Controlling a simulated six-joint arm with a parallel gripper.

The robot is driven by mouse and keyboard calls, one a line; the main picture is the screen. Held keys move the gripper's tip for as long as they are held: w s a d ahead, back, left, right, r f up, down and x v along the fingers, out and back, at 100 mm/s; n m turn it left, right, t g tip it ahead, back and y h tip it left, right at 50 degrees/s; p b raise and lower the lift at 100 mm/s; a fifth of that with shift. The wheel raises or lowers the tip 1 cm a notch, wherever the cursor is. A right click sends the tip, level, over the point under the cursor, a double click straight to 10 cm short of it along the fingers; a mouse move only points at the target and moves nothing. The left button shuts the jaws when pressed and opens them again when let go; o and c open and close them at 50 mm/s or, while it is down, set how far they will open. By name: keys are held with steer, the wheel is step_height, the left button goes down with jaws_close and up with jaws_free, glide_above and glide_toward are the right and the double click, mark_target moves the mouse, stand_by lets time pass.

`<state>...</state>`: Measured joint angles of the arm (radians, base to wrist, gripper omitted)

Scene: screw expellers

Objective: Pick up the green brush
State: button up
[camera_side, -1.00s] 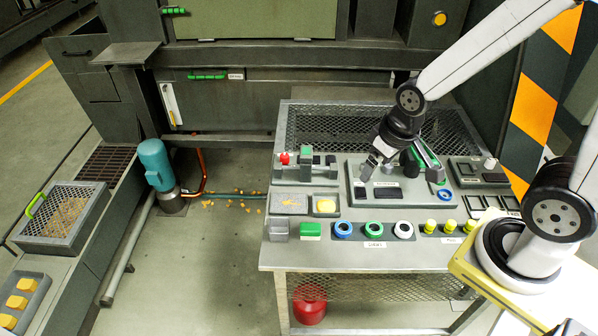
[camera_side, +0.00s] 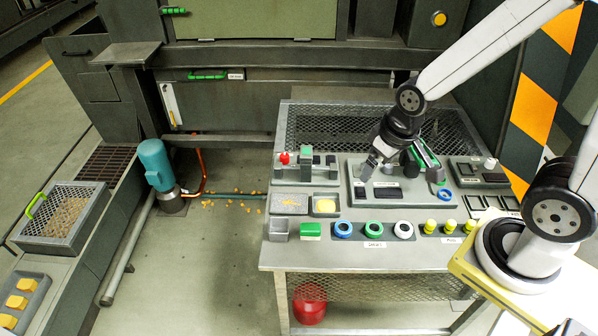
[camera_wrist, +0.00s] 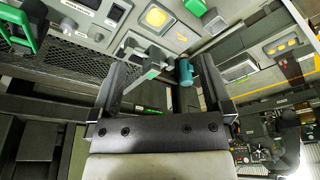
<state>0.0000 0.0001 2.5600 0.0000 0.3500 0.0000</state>
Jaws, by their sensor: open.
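A green, elongated object with dark parts (camera_side: 427,155), possibly the green brush, leans at the right of the raised grey panel on the workbench. It is partly behind my gripper, and I cannot be sure it is the brush. It seems to show at the left edge of the wrist view (camera_wrist: 18,30). My gripper (camera_side: 369,171) is tilted down over the left part of that panel, to the left of the green object and apart from it. In the wrist view its two fingers (camera_wrist: 150,85) are spread with nothing held between them.
The workbench (camera_side: 262,258) carries a green-topped lever (camera_side: 306,152), a red knob (camera_side: 284,158), a yellow button (camera_side: 325,205), a green block (camera_side: 311,229) and coloured rings. A mesh guard (camera_side: 330,125) stands behind. A teal motor (camera_side: 155,163) is on the floor at left.

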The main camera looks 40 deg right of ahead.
steer(key=shift+w, duration=0.1)
steer(key=m+g, duration=0.3)
steer(key=m, duration=0.6)
glide_above(311, 227)
step_height(311, 227, down, 16)
steer(key=shift+w+d, duration=0.1)
steer(key=shift+d, duration=0.05)
steer(key=shift+f, duration=0.35)
steer(key=shift+f, duration=1.3)
steer(key=shift+a+f, duration=0.2)
steer(key=shift+f, duration=2.4)
